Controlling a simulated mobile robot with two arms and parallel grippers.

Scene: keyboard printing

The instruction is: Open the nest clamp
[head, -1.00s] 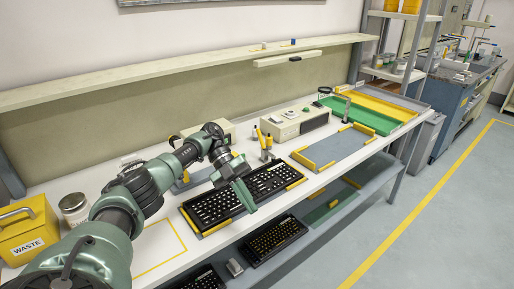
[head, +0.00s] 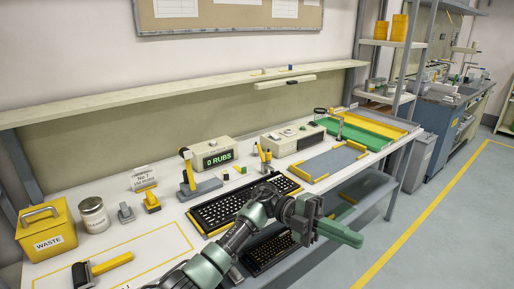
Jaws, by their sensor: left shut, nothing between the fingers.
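A black keyboard (head: 230,212) lies in a yellow-edged nest on the white bench. A small upright clamp with a yellow handle (head: 263,153) stands at the back edge of the nest. I cannot tell from here whether it is open or closed. My left gripper (head: 350,237) has its green fingers shut and empty. It appears in front of the bench edge, to the right of the keyboard and apart from the clamp. My left arm covers the keyboard's front right part. My right gripper is not in view.
A counter box reading 0 RUBS (head: 218,153) and a yellow-levered device (head: 189,174) stand behind the keyboard. An empty yellow-edged grey fixture (head: 330,162) lies to the right. A yellow waste bin (head: 46,232) and a roller (head: 101,268) are at left. Another keyboard lies on the lower shelf.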

